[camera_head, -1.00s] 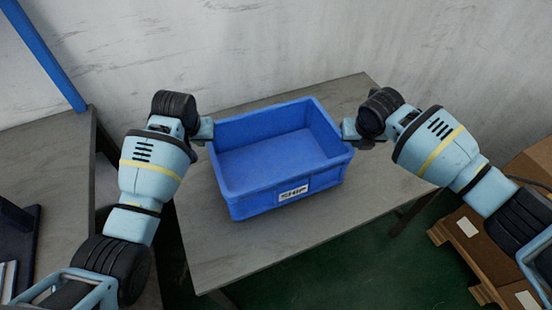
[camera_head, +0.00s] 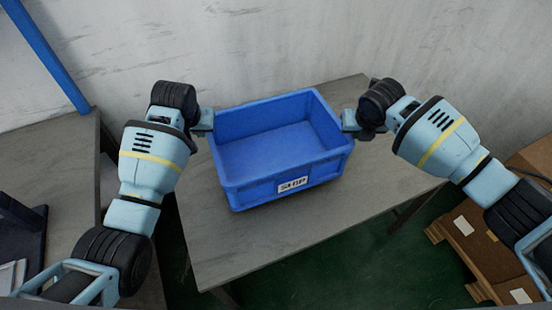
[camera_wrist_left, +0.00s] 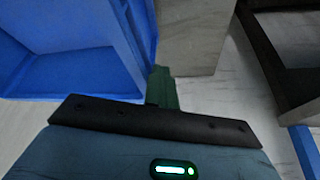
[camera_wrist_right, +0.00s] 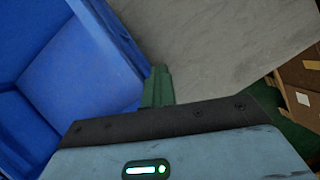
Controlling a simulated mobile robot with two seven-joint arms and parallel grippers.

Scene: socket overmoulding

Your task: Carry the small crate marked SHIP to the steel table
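The small blue crate (camera_head: 290,165), with a white SHIP label on its front, is upright and looks empty. It is above a grey table (camera_head: 300,236); I cannot tell whether its base touches the top. My left gripper (camera_head: 208,121) is at the crate's left rim, and my right gripper (camera_head: 348,122) is at its right rim. In the left wrist view (camera_wrist_left: 162,88) and right wrist view (camera_wrist_right: 157,87), green fingers sit close together at the crate's wall and appear shut on it. The finger contact is partly hidden.
A second grey table (camera_head: 60,170) stands at the left, with a dark blue object (camera_head: 22,235) on it. A blue post (camera_head: 45,55) rises behind it. Brown boxes (camera_head: 470,235) with white labels are at the right. A pale wall (camera_head: 290,40) is behind the crate.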

